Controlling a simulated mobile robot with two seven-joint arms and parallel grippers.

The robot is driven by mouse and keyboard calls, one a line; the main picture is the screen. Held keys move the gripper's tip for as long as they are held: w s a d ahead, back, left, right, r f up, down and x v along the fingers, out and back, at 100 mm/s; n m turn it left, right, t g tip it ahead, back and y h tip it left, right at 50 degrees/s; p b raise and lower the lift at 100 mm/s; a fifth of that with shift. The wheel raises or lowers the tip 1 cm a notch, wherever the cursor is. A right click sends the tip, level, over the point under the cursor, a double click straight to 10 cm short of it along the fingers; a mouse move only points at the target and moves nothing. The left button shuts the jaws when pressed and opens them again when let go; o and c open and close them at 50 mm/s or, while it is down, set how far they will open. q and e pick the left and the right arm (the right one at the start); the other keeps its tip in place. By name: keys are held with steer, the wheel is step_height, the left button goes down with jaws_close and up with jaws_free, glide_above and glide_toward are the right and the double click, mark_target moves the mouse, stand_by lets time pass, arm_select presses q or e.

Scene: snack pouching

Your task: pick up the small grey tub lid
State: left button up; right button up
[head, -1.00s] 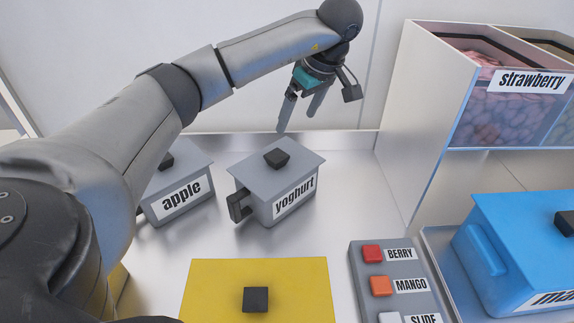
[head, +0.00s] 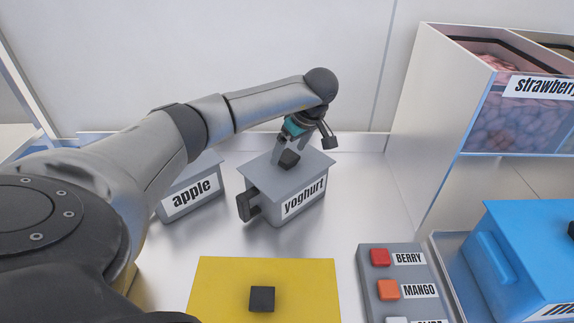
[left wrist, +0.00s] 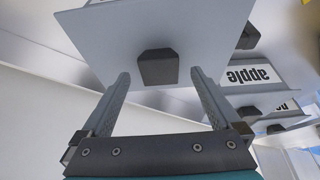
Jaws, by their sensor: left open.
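The yoghurt tub (head: 268,207) is a small grey box with a side handle and a "yoghurt" label. Its flat grey lid (head: 312,163) sits on top with a black knob (head: 289,159) in the middle. The lid (left wrist: 200,18) and its knob (left wrist: 157,67) also show in the left wrist view. My left gripper (head: 284,156) is open over this lid, its fingers at the knob. In the left wrist view the knob appears between the two spread fingertips (left wrist: 160,76). A similar lidded apple tub (head: 190,196) stands to the left, partly behind my arm. My right gripper is out of view.
A yellow lid (head: 300,284) with a black knob lies in front. A grey button panel (head: 372,288), a blue tub (head: 525,245) in a tray and a strawberry bin (head: 510,115) stand on the right. Bare metal counter (head: 340,225) lies right of the yoghurt tub.

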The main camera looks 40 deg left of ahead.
arm_select(q)
steer(key=shift+w+a+f, duration=0.1)
steer(key=shift+a+f, duration=0.15)
steer(key=shift+f, duration=0.45)
steer(key=shift+c, duration=0.4)
steer(key=c, duration=1.3)
steer(key=shift+c, duration=0.7)
steer(key=shift+r, duration=0.15)
